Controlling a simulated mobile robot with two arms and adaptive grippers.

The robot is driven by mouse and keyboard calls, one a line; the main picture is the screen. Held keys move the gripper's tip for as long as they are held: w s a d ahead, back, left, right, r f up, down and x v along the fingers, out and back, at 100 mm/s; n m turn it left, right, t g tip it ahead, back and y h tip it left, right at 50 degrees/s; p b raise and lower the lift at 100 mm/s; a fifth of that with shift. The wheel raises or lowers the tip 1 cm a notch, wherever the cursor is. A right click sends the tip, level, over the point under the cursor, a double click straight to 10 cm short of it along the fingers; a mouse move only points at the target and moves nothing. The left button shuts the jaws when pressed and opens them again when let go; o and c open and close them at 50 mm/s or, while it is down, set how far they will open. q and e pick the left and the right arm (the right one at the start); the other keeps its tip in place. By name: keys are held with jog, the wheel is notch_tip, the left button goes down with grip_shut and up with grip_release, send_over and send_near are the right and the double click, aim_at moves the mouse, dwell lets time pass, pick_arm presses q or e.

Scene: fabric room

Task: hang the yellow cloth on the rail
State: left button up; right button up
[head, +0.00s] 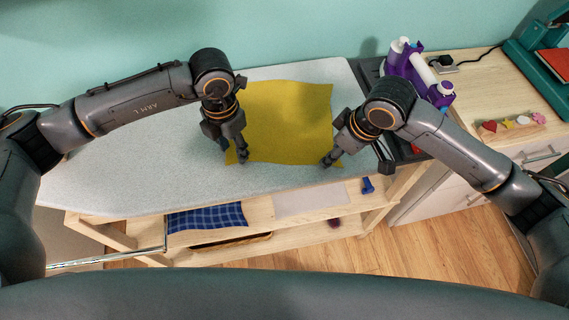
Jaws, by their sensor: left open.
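The yellow cloth (290,115) lies spread nearly flat on the grey ironing surface, with its left and right front corners close to my grippers. My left gripper (236,156) is open and points down at the cloth's left front corner. My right gripper (328,161) is at the cloth's right front corner; I cannot tell whether its fingers are open or shut on the edge. A thin metal rail (105,258) shows at the lower left, below the board's front edge, partly cut off by my body.
The ironing board (120,180) has clear room left of the cloth. Below it a shelf holds a blue checked cloth (207,217) and a pale sheet (312,201). A purple and white machine (418,72) stands at the right, beside a wooden cabinet top (490,95).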

pick_arm(q)
jog(key=shift+s, duration=0.1)
jog(key=shift+f, duration=0.15)
pick_arm(e)
jog(key=shift+f, duration=0.15)
pick_arm(q)
jog(key=shift+f, duration=0.2)
pick_arm(e)
jog(key=shift+f, duration=0.15)
pick_arm(q)
jog(key=shift+r, duration=0.1)
jog(key=c, duration=0.6)
pick_arm(e)
jog(key=c, duration=0.6)
pick_arm(q)
grip_shut()
pick_arm(e)
jog(key=shift+f, duration=0.1)
grip_shut()
